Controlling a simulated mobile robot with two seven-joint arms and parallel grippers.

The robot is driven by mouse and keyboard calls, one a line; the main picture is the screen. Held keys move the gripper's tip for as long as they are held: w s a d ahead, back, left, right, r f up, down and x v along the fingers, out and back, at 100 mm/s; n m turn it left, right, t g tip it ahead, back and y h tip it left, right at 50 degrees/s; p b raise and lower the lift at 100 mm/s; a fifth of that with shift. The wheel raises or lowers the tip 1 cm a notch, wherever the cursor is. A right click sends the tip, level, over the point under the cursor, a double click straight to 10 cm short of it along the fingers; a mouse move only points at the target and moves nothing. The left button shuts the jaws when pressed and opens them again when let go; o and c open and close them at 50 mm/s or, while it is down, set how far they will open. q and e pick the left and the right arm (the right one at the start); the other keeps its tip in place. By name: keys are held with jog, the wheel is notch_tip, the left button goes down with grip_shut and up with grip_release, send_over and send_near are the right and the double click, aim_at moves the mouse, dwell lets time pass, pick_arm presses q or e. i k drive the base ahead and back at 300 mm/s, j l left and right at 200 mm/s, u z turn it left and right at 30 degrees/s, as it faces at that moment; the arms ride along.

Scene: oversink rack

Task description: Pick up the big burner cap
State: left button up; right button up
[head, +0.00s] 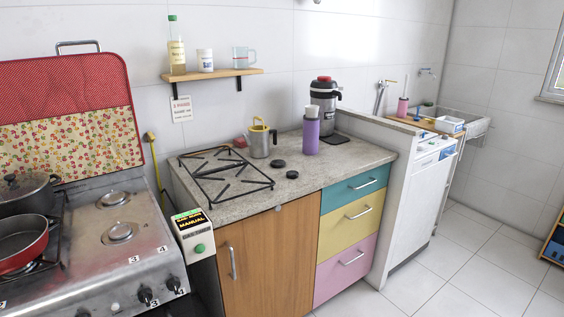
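Two dark round caps lie on the grey stone counter, to the right of the black grate. The far cap (279,163) looks slightly wider than the near cap (292,174), so it seems to be the big burner cap. The two are close together but apart, and both lie flat with nothing on top. Neither of my grippers is in view.
The black grate (225,178) covers the counter's left part. A metal pot with a yellow handle (261,141) and a purple bottle (310,136) stand behind the caps. A stove (150,262) with pans is at left. Bare counter (330,165) lies right of the caps.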

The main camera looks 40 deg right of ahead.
aim_at(276, 163)
jog(key=i+l+u, duration=0.1)
jog(key=l, duration=0.9)
jog(key=i+l+u, duration=0.1)
jog(key=l, duration=0.95)
jog(key=l+u, duration=0.1)
jog(key=l, duration=0.95)
jog(key=i, duration=0.05)
